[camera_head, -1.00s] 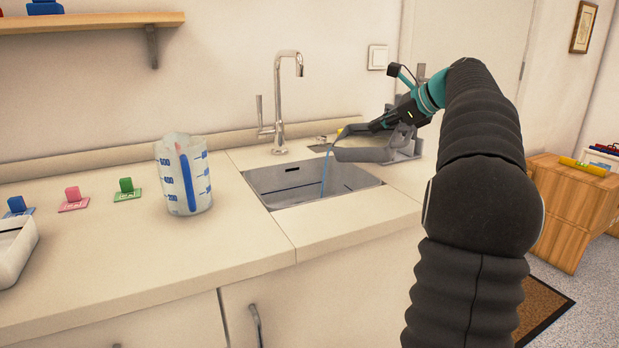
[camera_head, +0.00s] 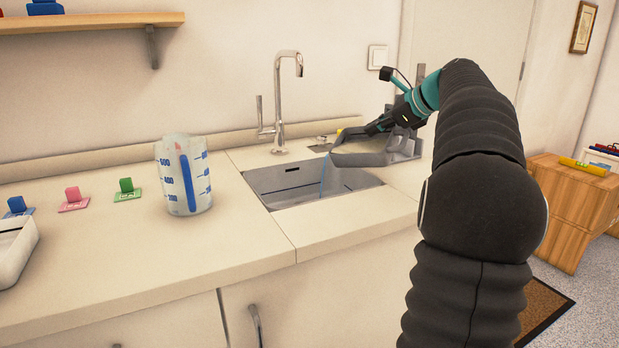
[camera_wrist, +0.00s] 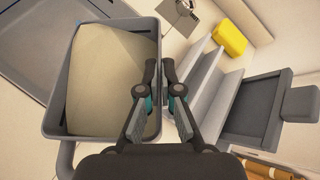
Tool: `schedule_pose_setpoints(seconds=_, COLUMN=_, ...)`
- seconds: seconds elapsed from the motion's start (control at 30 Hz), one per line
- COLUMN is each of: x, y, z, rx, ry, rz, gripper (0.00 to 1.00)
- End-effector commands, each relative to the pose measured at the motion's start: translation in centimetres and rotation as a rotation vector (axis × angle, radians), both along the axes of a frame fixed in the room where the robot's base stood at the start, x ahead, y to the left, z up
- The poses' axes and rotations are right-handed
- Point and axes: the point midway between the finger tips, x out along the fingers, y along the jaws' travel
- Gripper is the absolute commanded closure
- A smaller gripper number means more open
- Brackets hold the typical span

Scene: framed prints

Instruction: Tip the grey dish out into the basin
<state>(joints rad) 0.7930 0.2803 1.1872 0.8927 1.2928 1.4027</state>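The grey dish (camera_head: 362,157) is held tilted at the right side of the metal basin (camera_head: 280,187). A thin blue stream (camera_head: 323,172) falls from its left end into the basin. In the wrist view the dish (camera_wrist: 52,98) lies left of the fingers, its inside looking pale beige; a bit of blue shows at its top edge. The basin (camera_wrist: 28,45) is partly seen beyond it. My gripper (camera_head: 376,127) is shut on the dish's edge; its fingers (camera_wrist: 162,78) close together there in the wrist view. How much liquid the dish holds is unclear.
A grey rack (camera_head: 408,146) stands close behind the dish, and a yellow item (camera_wrist: 230,38) lies near it. The tap (camera_head: 279,100) rises behind the basin. A measuring jug (camera_head: 185,176) stands on the counter at left. The front counter strip is clear.

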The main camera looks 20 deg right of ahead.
Motion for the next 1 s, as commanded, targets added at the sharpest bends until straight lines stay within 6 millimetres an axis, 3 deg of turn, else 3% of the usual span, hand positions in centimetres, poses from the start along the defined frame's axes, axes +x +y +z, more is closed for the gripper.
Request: schedule_pose_setpoints(seconds=1.0, x=-0.1, y=1.7, z=0.2, rx=-0.098, ry=-0.009, rz=0.0, gripper=1.0)
